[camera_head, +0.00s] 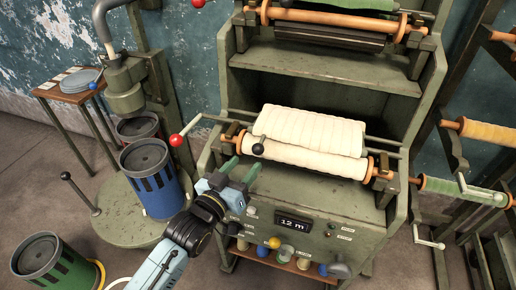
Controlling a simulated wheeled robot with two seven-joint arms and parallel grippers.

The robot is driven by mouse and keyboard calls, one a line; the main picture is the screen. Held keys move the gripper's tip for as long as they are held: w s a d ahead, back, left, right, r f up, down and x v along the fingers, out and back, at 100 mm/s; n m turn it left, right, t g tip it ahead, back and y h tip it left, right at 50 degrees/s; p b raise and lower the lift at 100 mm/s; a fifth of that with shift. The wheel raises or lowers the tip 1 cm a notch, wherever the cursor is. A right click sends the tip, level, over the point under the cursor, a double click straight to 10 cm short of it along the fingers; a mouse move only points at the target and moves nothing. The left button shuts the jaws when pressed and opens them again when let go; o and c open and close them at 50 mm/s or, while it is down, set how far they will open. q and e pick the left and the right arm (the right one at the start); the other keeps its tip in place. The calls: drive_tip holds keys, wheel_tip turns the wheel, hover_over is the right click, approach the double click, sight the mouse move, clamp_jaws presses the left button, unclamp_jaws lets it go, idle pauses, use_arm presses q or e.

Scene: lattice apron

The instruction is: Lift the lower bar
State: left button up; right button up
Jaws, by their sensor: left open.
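The lower bar is a thin grey-green bar with a red ball (176,140) at its left end. It rises from the ball toward the white fleece roll (310,130), and a thin length of bar (385,142) shows right of the roll. The roll hides the middle. My left gripper (243,170) is open and empty, with its green fingers pointing up at the roll's lower left. It is right of and below the red ball, apart from it. Whether the fingers touch the machine I cannot tell. My right gripper is out of view.
A small black ball (258,149) stands in front of the roll near my fingers. A blue can (152,178) stands left. Another red ball (198,3) is at the top.

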sight(255, 153)
use_arm(q)
drive_tip(key=x, duration=0.8)
drive_tip(key=shift+b, duration=0.35)
clamp_jaws()
